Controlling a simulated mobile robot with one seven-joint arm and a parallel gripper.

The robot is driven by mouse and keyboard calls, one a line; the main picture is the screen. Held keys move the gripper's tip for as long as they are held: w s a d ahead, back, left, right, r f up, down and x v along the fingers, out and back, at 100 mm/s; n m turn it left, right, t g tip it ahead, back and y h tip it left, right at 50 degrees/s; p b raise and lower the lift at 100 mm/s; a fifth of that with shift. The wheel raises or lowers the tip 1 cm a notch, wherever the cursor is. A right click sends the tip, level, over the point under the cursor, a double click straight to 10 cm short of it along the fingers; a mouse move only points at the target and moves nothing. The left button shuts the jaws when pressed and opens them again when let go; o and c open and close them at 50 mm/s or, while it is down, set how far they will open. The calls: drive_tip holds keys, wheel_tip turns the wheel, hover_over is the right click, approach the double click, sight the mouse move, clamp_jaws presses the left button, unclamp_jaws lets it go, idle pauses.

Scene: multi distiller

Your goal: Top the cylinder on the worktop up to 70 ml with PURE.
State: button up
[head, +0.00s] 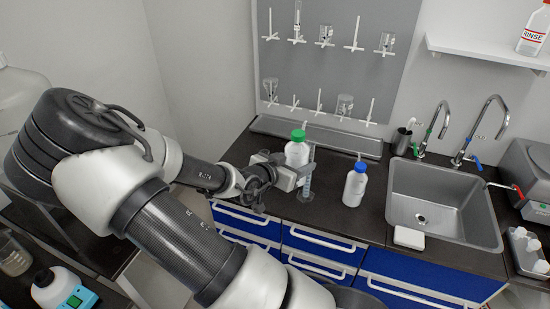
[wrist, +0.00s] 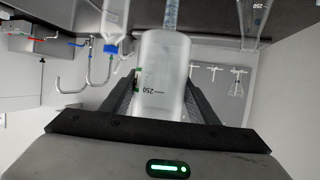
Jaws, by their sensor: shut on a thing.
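A blue-capped bottle (head: 355,187) stands to the right.
The sink (head: 445,205) with two taps is at the right, a white block (head: 409,238) at its front edge. A drying rack (head: 335,60) with glassware hangs behind. A RINSE bottle (head: 533,30) stands on the shelf. Worktop between the blue-capped bottle and sink is narrow but clear.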

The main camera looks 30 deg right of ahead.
drive_tip(key=shift+s+d+r+m, duration=0.2)
drive_tip(key=shift+r+m, duration=0.1)
drive_tip(key=shift+r, duration=0.25)
drive_tip(key=shift+g, duration=0.4)
drive_tip(key=shift+f+b, duration=2.85)
drive_tip(key=shift+f, duration=0.65)
drive_tip(key=shift+r, duration=0.1)
drive_tip(key=shift+c, duration=0.2)
drive_tip(key=c, duration=0.3)
drive_tip(key=o, duration=0.6)
drive_tip(key=shift+c, duration=0.2)
drive_tip(key=c, duration=0.8)
drive_tip(key=shift+r+p, duration=0.15)
drive_tip(key=shift+p, duration=0.3)
